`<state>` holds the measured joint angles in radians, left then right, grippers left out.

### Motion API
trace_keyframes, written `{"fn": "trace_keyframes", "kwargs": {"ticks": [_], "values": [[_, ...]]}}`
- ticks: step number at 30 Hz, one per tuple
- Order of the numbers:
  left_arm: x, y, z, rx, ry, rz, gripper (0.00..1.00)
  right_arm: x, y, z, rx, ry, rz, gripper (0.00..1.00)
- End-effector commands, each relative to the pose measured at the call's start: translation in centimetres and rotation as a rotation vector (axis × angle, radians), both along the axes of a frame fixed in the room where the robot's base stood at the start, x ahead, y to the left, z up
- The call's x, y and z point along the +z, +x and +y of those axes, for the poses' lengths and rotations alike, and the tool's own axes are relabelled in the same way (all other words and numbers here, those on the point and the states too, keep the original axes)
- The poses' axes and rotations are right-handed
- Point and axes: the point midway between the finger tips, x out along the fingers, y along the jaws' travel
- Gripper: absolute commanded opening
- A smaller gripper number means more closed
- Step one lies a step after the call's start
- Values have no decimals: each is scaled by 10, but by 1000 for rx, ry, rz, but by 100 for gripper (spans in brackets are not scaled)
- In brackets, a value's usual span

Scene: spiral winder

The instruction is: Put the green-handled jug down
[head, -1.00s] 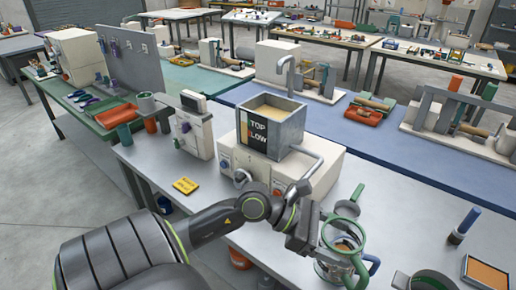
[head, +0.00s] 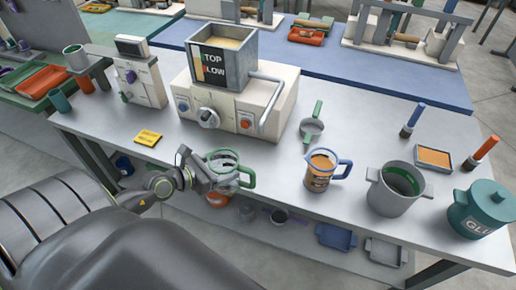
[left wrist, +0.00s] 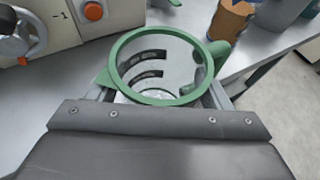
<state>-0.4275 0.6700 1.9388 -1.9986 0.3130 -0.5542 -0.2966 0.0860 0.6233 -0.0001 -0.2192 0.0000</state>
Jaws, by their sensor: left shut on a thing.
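The green-handled jug (head: 231,169) is clear, with a green rim and handle, and stands upright at the front edge of the grey table in the head view. Its green rim (left wrist: 124,57) fills the middle of the left wrist view, and dark curved bands show through its clear wall. My left gripper (head: 212,172) is shut around the jug's body from the left, and the handle points right. Its fingers flank the jug in the left wrist view (left wrist: 160,94). Whether the jug's base touches the table I cannot tell. My right gripper is not in view.
A blue-handled jug (head: 321,171) with orange-brown contents stands to the right. A small green-handled pan (head: 312,128) lies behind it. The machine with the hopper (head: 240,110) stands behind. A grey pot (head: 393,190) and teal glue pot (head: 482,212) are at right. Bare tabletop (head: 268,158) lies between the jugs.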

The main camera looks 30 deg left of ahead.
Motion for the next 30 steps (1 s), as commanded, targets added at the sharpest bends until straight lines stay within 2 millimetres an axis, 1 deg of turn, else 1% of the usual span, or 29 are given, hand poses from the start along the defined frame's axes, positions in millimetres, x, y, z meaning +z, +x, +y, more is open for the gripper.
{"fn": "trace_keyframes", "kwargs": {"ticks": [1,3,6,10,12,17,20,24,26,27,30], "values": [[5,13,-4,1,-5,-6,48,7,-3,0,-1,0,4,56],[5,29,-9,1,-4,-5,48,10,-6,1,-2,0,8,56],[5,51,-16,0,-5,-5,48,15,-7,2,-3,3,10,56],[4,76,-23,-1,-2,-3,48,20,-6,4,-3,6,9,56],[3,84,-26,-1,-2,-1,48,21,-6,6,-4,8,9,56],[1,94,-28,-1,-2,-1,48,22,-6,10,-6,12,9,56],[3,107,-32,-2,-2,-3,48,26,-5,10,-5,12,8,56],[3,131,-40,-2,-3,-1,48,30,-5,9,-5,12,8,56],[-9,128,-39,-1,-3,4,48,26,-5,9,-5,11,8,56],[-12,128,-39,0,-2,3,48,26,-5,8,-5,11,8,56],[-15,128,-39,-1,1,0,48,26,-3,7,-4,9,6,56]]}}
